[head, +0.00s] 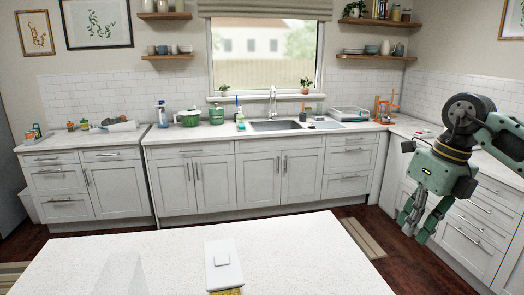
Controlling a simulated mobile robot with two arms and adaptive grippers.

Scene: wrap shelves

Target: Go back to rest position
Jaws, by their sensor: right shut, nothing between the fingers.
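My right gripper (415,226) hangs at the right side of the head view, pointing down, its fingers in front of the right-hand cabinets and drawers. It is shut and empty. It is clear of the white island top (130,262) and touches nothing that I can see. My left gripper is not in view.
A white, flat object (223,265) lies on the island near the front edge of the picture, with something yellow below it. The back counter holds a green pot (188,118), bottles and a sink (276,126). A mat (362,238) lies on the floor beside the island.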

